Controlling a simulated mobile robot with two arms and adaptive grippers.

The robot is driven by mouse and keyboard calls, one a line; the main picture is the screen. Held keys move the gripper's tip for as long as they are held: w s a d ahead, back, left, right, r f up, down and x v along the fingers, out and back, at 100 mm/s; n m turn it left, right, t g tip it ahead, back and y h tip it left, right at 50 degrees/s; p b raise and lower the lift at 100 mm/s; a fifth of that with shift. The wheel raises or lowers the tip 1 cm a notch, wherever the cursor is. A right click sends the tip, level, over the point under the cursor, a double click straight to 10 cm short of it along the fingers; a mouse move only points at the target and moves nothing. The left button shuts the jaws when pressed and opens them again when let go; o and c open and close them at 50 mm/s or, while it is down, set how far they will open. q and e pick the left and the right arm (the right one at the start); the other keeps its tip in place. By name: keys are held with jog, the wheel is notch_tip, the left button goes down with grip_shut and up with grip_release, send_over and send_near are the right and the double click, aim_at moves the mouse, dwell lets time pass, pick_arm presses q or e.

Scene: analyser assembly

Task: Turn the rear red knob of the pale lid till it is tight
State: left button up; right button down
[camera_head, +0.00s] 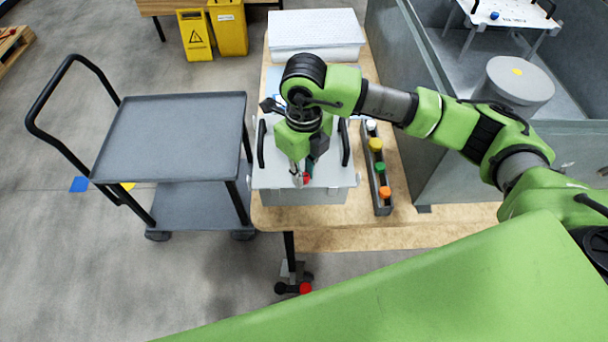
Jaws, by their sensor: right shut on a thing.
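The pale lid (267,177) lies on a box on the wooden table, with a black handle along its left and right sides. My right gripper (303,178) points down over the lid's side nearest me. It is shut on a small red knob (308,177), which shows only partly between the fingers. My right arm comes in from the right and hides the middle of the lid, so I cannot see any other knob. I cannot tell whether the knob is tight. My left gripper is not in view.
A narrow grey rack (379,190) with several coloured caps stands just right of the lid. A white box (315,30) is at the table's back. A grey cart (170,135) stands left, and a grey tub (460,165) is right. Wooden table surface (350,240) is bare in front.

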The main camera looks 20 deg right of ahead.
jog(key=shift+w+r+m, duration=0.1)
jog(key=shift+m, duration=0.4)
jog(key=c, duration=1.9)
grip_release()
notch_tip(320, 180, up, 12)
